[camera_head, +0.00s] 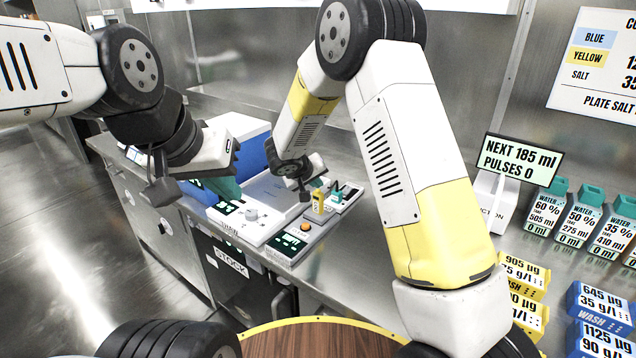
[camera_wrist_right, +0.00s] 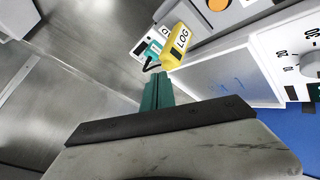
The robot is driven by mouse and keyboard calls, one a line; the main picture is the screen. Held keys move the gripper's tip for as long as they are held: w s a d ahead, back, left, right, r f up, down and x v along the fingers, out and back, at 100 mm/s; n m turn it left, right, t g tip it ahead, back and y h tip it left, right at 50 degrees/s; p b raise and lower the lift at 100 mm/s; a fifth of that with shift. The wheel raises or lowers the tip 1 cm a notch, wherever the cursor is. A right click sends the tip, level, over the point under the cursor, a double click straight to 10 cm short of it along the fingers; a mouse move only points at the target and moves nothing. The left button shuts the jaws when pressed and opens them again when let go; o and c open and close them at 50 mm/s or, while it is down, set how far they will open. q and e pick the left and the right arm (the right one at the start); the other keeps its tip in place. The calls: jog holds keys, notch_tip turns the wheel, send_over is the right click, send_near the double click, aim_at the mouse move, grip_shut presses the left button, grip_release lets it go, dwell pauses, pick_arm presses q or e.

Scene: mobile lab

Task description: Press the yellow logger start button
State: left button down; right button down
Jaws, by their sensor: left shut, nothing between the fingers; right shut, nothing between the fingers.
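The yellow logger (camera_head: 318,203) is a small upright block on the bench beside the grey device. It also shows in the right wrist view, marked LOG, at the upper middle (camera_wrist_right: 180,45). I cannot make out a separate start button on it. My right gripper (camera_head: 304,194) is shut and empty, just left of the logger in the head view. In the right wrist view its teal fingers (camera_wrist_right: 156,90) point towards the logger, with a narrow apparent gap; contact is unclear. My left gripper (camera_head: 228,190) is shut and empty above the bench at the left, its teal fingers pointing down.
A grey device with an orange button (camera_head: 304,227) stands in front of the logger. A white device with a knob (camera_head: 251,214) is to its left. A sign reading 185 ml (camera_head: 520,158), water bottles (camera_head: 543,212) and yellow and blue boxes fill the right.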

aim_at(317, 194)
jog(key=shift+f, duration=0.5)
dwell(0.5)
jog(key=shift+r, duration=0.95)
jog(key=shift+r, duration=2.5)
